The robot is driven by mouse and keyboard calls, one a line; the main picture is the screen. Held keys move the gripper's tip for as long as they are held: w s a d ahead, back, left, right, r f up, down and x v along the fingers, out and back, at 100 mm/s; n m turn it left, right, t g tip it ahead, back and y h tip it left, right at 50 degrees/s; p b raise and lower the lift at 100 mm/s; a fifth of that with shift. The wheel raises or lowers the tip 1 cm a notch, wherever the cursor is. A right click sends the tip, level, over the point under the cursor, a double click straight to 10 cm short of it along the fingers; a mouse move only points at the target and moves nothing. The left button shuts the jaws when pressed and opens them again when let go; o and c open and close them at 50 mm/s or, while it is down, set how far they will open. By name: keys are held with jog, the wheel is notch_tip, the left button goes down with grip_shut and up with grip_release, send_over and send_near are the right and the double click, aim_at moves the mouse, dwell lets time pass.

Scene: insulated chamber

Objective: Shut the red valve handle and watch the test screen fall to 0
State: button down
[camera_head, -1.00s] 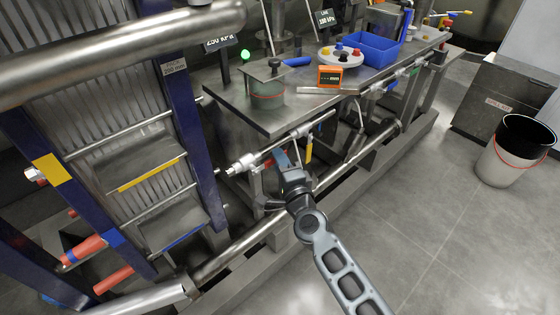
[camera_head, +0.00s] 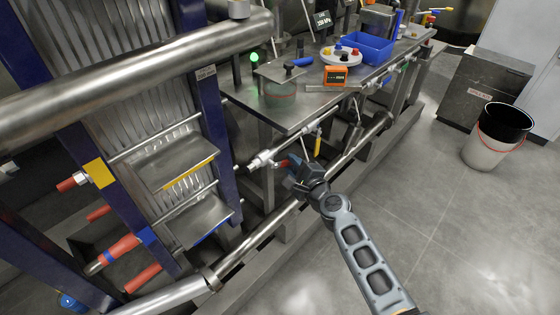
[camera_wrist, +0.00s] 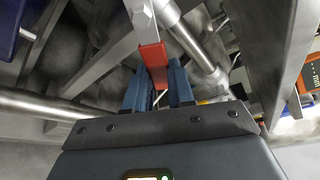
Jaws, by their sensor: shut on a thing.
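The red valve handle (camera_head: 283,163) sits on the pipe run under the bench's front edge. In the wrist view the red handle (camera_wrist: 153,57) is a flat red-coated lever whose end lies between my two blue fingers. My gripper (camera_head: 292,175) is closed on that end; the fingers also show in the wrist view (camera_wrist: 158,88). The far end of the handle is partly hidden by the fingers. A small orange meter (camera_head: 335,75) stands on the bench, its digits too small to read. I cannot tell which is the test screen.
A yellow handle (camera_head: 318,144) hangs just right of the red one. A large plate exchanger with blue posts (camera_head: 214,125) stands left. A thick floor-level pipe (camera_head: 255,238) runs below my arm. A bucket (camera_head: 497,135) stands right on open floor.

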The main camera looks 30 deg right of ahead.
jog(key=s+a+f+m+g+y+p, duration=0.1)
jog(key=a+f+m+g+y+p, duration=0.2)
jog(key=m+p, duration=0.5)
jog(key=shift+s+a+f+m+y+p, duration=0.15)
jog(key=shift+s+a+m+y+p, duration=0.3)
jog(key=shift+a+y, duration=0.6)
jog(key=shift+a, duration=0.2)
jog(key=c, duration=1)
grip_release()
jog(key=shift+o, duration=0.2)
jog(key=p+v, duration=0.2)
jog(key=v, duration=0.5)
jog(key=shift+s, duration=0.3)
jog(key=shift+d, duration=0.1)
